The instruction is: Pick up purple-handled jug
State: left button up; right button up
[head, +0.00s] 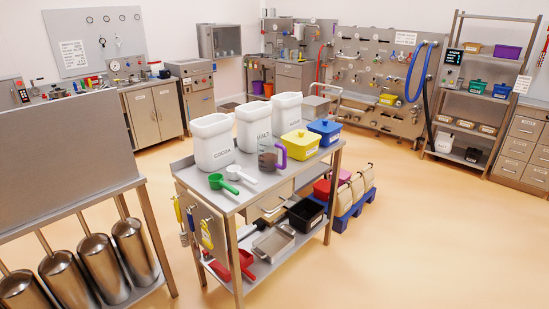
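The purple-handled jug (268,157) stands upright on the top of the metal table (238,200). Its body is clear and looks dark inside, and its purple handle (282,157) points to the right. White canisters (213,143) stand behind it and to its left, one labelled cocoa. A yellow lidded box (300,143) sits just to its right. Neither of my grippers shows in the head view.
A green scoop (222,183) and a white scoop (240,174) lie on the tabletop left of the jug. A blue lidded box (325,132) stands at the right end. The floor (430,240) at the right is clear.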

aim_at(269, 145)
jog(key=i+j+z, duration=0.25)
jog(key=i+j, duration=0.4)
jog(key=i+j+z, duration=0.3)
jog(key=i+j, duration=0.35)
jog(key=j, duration=0.15)
